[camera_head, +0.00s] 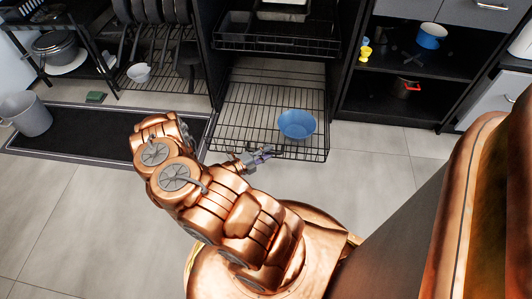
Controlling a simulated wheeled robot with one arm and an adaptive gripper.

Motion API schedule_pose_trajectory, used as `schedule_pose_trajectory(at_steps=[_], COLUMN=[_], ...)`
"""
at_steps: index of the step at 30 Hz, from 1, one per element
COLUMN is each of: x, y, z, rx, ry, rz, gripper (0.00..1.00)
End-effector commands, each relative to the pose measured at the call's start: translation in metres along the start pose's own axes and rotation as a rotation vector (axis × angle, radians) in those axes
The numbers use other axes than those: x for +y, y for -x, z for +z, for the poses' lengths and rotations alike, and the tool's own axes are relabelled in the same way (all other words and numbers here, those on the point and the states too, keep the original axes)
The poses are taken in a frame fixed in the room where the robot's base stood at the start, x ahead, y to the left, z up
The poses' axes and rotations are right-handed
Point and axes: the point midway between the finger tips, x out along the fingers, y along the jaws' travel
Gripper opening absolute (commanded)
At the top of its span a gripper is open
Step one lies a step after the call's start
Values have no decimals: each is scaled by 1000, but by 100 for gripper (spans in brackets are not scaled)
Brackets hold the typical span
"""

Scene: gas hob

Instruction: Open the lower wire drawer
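The lower wire drawer (244,108) is a black wire basket low in the dark cabinet. It stands pulled out from the cabinet over the floor, with a blue bowl (297,124) inside at its right front. My gripper (264,154) is at the drawer's front edge, near the middle of the front wires. The fingers look small and overlap the front wires. I cannot tell whether they touch or grip a wire, or whether they are open or shut.
An upper wire drawer (275,42) with dark trays is above. A black mat (75,135) and a grey bucket (27,114) are on the left. Open shelves with a blue pot (431,36) are on the right. Tiled floor is clear in front.

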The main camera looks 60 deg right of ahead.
Motion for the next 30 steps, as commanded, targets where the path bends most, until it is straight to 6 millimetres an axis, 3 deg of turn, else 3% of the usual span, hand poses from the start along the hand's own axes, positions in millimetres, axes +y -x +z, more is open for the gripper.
schedule_pose_trajectory(at_steps=[8, 14, 30], x=[0, 0, 0], y=[1, 13, 93], z=[1, 2, 1], rx=[-4, -6, -6], ry=[0, -1, -1], rz=[0, 1, 1], gripper=[37, 37, 37])
